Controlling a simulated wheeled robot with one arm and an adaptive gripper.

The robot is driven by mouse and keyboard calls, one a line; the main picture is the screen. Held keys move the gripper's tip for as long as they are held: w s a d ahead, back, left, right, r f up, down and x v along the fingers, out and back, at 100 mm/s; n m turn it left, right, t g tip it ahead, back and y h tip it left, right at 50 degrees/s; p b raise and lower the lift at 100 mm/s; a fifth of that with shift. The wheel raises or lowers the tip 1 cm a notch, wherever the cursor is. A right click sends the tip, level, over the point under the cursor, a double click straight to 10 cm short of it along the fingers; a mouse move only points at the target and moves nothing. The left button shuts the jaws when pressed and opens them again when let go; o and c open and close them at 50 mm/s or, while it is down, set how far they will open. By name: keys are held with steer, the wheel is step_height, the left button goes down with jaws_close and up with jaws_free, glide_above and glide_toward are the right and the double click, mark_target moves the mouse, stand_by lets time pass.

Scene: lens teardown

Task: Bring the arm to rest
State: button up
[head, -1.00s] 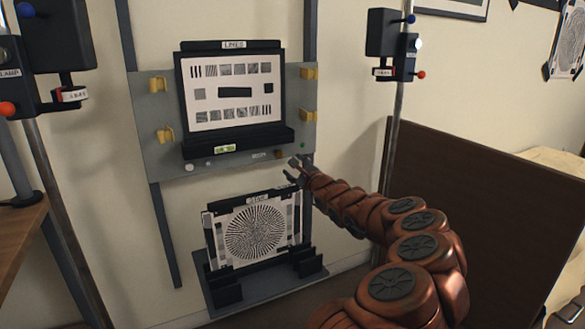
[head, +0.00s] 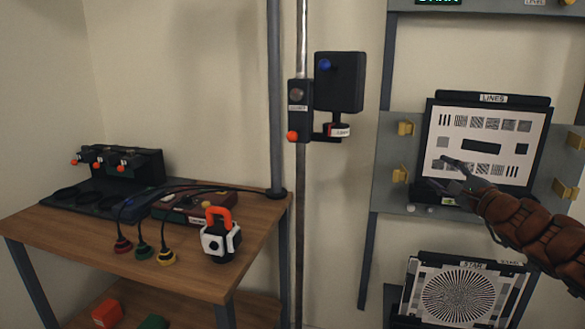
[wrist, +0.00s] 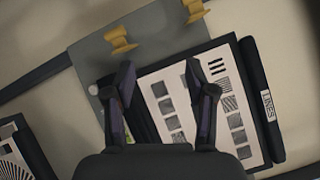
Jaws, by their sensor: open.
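My gripper (head: 458,176) is in front of the lower left part of the LINES chart (head: 486,140) in the head view, with my brown segmented arm reaching in from the right edge. In the wrist view my gripper (wrist: 165,88) has its two dark fingers spread apart, with nothing between them but the chart face (wrist: 215,100) behind. I cannot tell how far the fingertips are from the chart.
The grey backing board (head: 395,150) has yellow clips (head: 405,128). Below is a STAR chart (head: 460,295). A pole with a black clamp box (head: 340,80) stands left of it. A wooden bench (head: 130,245) at left holds a red box, colored plugs and an orange-handled device (head: 220,235).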

steer(key=s+a+r+n+g+y+p, duration=0.3)
steer(key=a+r+n, duration=0.1)
steer(key=a, duration=0.6)
steer(key=s+a+r+n+g+y+p, duration=0.25)
steer(key=a+n, duration=0.25)
steer(key=a, duration=0.5)
steer(key=s+a+n+g+p, duration=0.7)
steer(key=s+a, duration=0.6)
steer(key=a, duration=0.2)
steer(key=s+f+n+g+h+p, duration=0.1)
steer(key=s+f+g+h+p, duration=0.15)
steer(key=s, duration=0.35)
steer(key=s+f+n+g+h+p, duration=0.1)
steer(key=s+f+g+p, duration=0.1)
steer(key=s+p, duration=0.35)
steer(key=s+d+f+n+g+h+p, duration=0.1)
steer(key=s+d+g+h+p, duration=0.2)
steer(key=s+d, duration=1)
steer(key=s+h+p, duration=0.1)
steer(key=s+h, duration=0.1)
steer(key=h, duration=0.1)
steer(key=shift+h, duration=0.3)
steer(key=shift+c, duration=0.5)
